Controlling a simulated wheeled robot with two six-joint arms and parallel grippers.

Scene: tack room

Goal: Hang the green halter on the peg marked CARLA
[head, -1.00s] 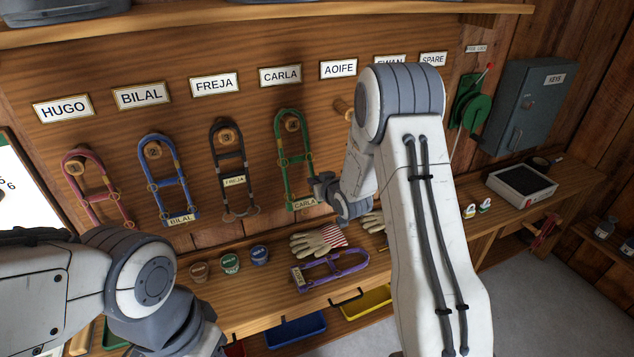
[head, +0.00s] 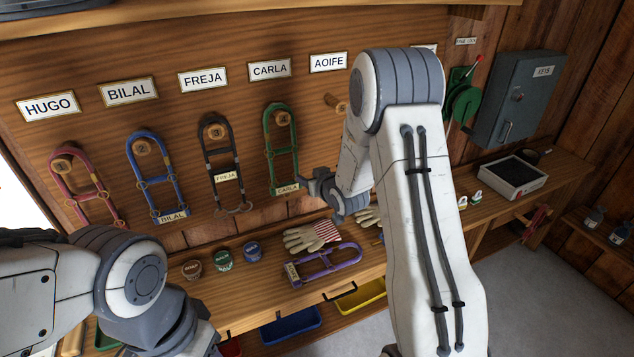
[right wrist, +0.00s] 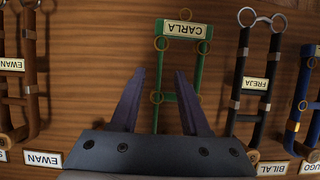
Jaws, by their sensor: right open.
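The green halter (head: 268,150) hangs upright on the round wooden peg (head: 283,118) below the CARLA sign (head: 269,70). Its top loop is around the peg, and its CARLA tag (head: 287,188) is at the bottom. My right gripper (head: 308,183) is just right of the halter's lower end. In the right wrist view, which is upside down, its two fingers (right wrist: 155,85) are spread and empty, with the green halter (right wrist: 200,72) beyond them against the board. The gripper body hides the peg there. My left gripper is out of view; only its arm shows.
Pink, blue (head: 143,180) and dark (head: 210,160) halters hang to the left; a bare peg (head: 335,102) is under AOIFE. Gloves (head: 305,238), a purple halter (head: 325,265) and several small tins (head: 224,260) lie on the bench. My right arm hides pegs farther right.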

